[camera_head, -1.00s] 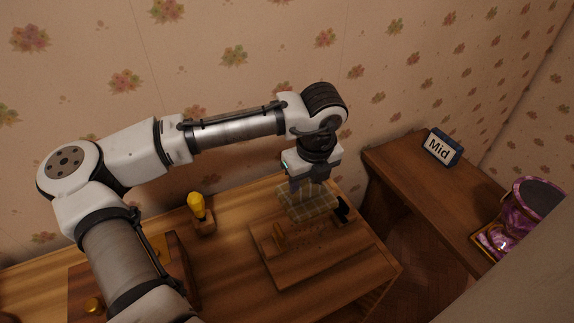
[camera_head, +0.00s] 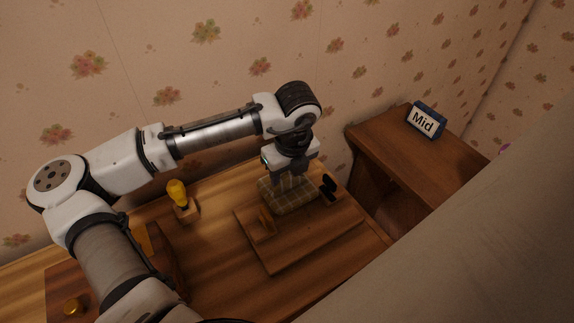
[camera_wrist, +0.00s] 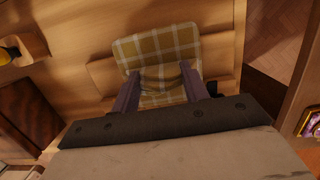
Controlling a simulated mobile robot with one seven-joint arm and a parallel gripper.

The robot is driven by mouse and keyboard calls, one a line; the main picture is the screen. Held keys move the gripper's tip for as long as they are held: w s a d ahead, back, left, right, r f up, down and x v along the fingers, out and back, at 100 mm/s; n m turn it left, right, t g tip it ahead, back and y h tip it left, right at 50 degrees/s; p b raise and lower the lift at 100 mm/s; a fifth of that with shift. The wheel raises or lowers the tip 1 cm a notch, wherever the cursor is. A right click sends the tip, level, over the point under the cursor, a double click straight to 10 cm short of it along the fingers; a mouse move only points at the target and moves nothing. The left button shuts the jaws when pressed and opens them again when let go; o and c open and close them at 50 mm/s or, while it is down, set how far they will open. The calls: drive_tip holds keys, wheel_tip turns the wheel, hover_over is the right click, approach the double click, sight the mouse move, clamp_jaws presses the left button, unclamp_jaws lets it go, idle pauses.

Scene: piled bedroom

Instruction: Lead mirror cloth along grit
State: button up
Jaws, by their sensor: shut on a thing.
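The mirror cloth is a plaid olive cloth (camera_head: 287,198), low over the far part of a wooden board (camera_head: 310,245). In the wrist view the cloth (camera_wrist: 158,45) spreads beyond and between my finger tips. My gripper (camera_head: 291,180) points down and is shut on the cloth; its two fingers also show in the wrist view (camera_wrist: 158,75). Whether the cloth presses on the board is hard to tell. Grit is hardly visible now; only a faint dark speck or two shows on the board in front of the cloth.
A black object (camera_head: 328,187) is just right of the cloth. A yellow-topped item (camera_head: 178,193) stands left on the table. A side table (camera_head: 400,165) holds a "Mid" sign (camera_head: 425,121). A pale surface blocks the lower right.

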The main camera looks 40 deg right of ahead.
drive_tip(key=s, duration=0.4)
drive_tip(key=s+p, duration=0.1)
drive_tip(key=s, duration=0.3)
drive_tip(key=s+p, duration=0.1)
drive_tip(key=s, duration=0.3)
drive_tip(key=shift+s+a+r, duration=0.1)
drive_tip(key=shift+a+r, duration=0.15)
drive_tip(key=shift+a, duration=0.1)
drive_tip(key=shift+f, duration=0.15)
drive_tip(key=shift+f, duration=0.25)
drive_tip(key=shift+f+b, duration=0.5)
drive_tip(key=shift+f, duration=0.15)
